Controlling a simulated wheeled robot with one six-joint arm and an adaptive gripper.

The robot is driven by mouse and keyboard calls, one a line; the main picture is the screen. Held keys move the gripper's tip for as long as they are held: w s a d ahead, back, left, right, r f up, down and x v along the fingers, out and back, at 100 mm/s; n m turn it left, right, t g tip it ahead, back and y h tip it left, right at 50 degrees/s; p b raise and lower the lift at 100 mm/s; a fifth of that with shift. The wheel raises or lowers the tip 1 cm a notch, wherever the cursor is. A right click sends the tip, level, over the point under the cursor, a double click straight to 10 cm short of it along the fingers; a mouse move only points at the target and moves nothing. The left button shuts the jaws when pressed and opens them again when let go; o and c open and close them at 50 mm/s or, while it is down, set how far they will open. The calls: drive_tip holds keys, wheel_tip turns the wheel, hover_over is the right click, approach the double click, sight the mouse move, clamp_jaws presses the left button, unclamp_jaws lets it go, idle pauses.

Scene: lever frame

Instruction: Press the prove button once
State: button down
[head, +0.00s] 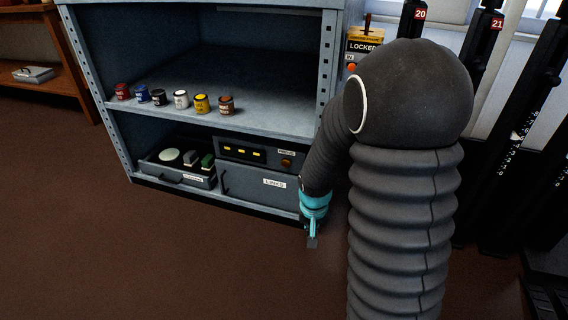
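A dark panel (240,150) with several lit yellow marks sits on the lower level of the grey cabinet. At its right end is a small round brown-orange button (287,163), under a label too small to read surely; it may be the prove button. My gripper (312,241) hangs from the teal wrist, pointing down, in front of the cabinet's lower right corner. It shows to the right of the button and lower in the picture, apart from it. Its fingers are too small to tell open from shut. I see nothing held.
The cabinet shelf (235,112) holds several small paint tins. Below are an open drawer (178,176) with items and a shut labelled drawer (262,187). A box marked LOCKED (363,46) and numbered black levers (491,30) stand right. The brown floor in front is clear.

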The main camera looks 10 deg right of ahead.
sight(286, 163)
drive_tip(key=w+a+f+m+t+y, duration=0.2)
drive_tip(key=w+f+m+t, duration=0.55)
drive_tip(key=w+f, duration=1)
drive_tip(key=w+a+r+m+t+y, duration=0.3)
drive_tip(key=w+r+m+t, duration=0.4)
drive_tip(key=r+m, duration=0.4)
drive_tip(key=shift+w+a+r+m+t+b, duration=0.25)
drive_tip(key=shift+w+m+t+b, duration=0.15)
drive_tip(key=shift+m, duration=0.35)
drive_tip(key=shift+w+d, duration=0.1)
drive_tip(key=w+d, duration=0.4)
drive_tip(key=w, duration=0.3)
drive_tip(key=shift+w+d+b, duration=0.15)
drive_tip(key=shift+w+b, duration=0.05)
drive_tip(key=shift+b, duration=0.25)
drive_tip(key=shift+w+f, duration=0.1)
